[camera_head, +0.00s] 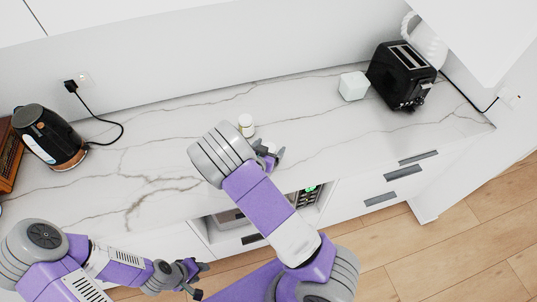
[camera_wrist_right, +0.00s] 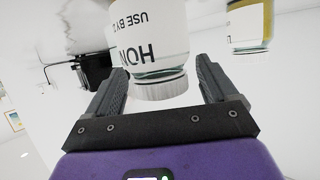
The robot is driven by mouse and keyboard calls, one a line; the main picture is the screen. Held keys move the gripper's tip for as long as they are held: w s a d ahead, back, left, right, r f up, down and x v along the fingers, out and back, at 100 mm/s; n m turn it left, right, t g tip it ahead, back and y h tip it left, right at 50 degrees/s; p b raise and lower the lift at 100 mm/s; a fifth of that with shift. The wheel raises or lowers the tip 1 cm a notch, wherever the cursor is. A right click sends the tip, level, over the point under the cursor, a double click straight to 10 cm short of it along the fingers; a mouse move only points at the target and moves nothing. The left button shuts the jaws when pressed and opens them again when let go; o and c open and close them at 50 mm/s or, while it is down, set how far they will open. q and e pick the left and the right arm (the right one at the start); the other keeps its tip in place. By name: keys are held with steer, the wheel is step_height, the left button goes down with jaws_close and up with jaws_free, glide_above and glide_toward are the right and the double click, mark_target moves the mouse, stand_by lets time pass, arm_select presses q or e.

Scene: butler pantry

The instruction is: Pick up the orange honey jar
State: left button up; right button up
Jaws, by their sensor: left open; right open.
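A jar with a white label reading "HON" (camera_wrist_right: 150,45) and a white lid appears upside down in the right wrist view, its lid between the fingertips. Its glass looks pale; no orange shows on it. My right gripper (camera_wrist_right: 160,85) is open around the lid end, with gaps to both fingers. In the head view my right gripper (camera_head: 271,156) is low over the counter, and a pale jar part shows beside it. A second jar (camera_head: 246,125) stands just behind; a jar with a yellow edge (camera_wrist_right: 248,25) shows at upper right in the wrist view. My left gripper (camera_head: 196,279) is open and empty before the counter.
The marble counter (camera_head: 150,160) is mostly clear. A black kettle (camera_head: 50,137) stands at the left. A white cube-like box (camera_head: 353,87) and a black toaster (camera_head: 401,75) stand at the right. Drawers with dark handles (camera_head: 403,172) are below the counter.

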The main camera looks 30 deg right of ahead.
steer(key=shift+x, duration=0.8)
steer(key=shift+a, duration=0.1)
steer(key=c, duration=1.3)
steer(key=shift+r, duration=0.1)
